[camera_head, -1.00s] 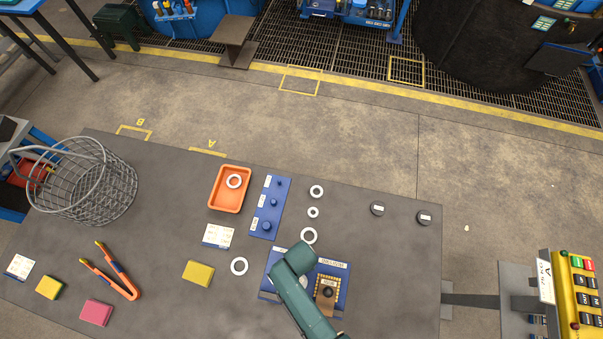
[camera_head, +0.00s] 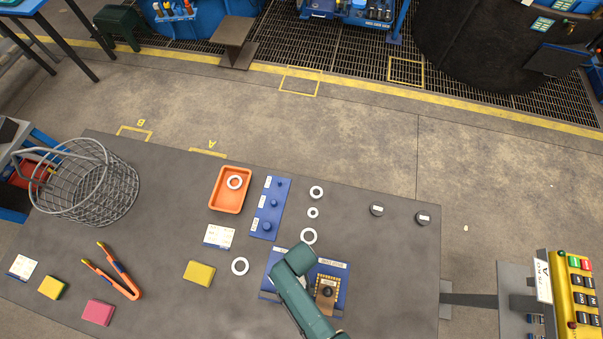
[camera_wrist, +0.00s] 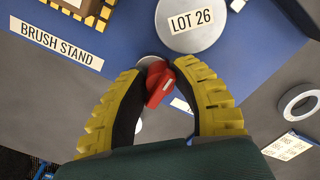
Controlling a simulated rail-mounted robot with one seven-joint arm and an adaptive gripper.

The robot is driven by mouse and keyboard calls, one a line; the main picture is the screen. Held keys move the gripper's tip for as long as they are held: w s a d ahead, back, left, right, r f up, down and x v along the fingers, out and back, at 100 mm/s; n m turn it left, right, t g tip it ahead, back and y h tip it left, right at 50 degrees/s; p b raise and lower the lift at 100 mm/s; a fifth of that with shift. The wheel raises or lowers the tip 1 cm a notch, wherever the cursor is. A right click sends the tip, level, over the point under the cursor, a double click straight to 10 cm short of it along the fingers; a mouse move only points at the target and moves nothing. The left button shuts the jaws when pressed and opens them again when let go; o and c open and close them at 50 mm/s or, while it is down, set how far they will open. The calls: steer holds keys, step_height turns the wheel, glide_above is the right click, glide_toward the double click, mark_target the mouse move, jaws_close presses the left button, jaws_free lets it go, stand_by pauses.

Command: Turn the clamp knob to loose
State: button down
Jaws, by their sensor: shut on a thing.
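The clamp knob is a red knob (camera_wrist: 158,84) with a small light mark, on a silver round base on the blue plate, in the wrist view. The yellow-padded fingers of my gripper (camera_wrist: 163,88) are closed around it from both sides. In the head view my teal arm (camera_head: 297,290) reaches over the blue plate (camera_head: 338,292) and hides the knob. Beside the knob in the wrist view is a silver disc (camera_wrist: 192,22) marked LOT 26. The plate is lettered BRUSH STAND on the left.
A brush block (camera_head: 326,292) stands right of my arm. White rings (camera_head: 309,236) lie nearby, one in an orange tray (camera_head: 230,190). A blue peg board (camera_head: 269,208), yellow sponge (camera_head: 199,271), tongs (camera_head: 118,275) and wire basket (camera_head: 100,190) are farther left. The table's right side is mostly clear.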

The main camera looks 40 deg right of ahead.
stand_by(0.3)
steer(key=c, duration=0.9)
jaws_free()
steer(key=shift+o, duration=0.2)
step_height(320, 180, up, 12)
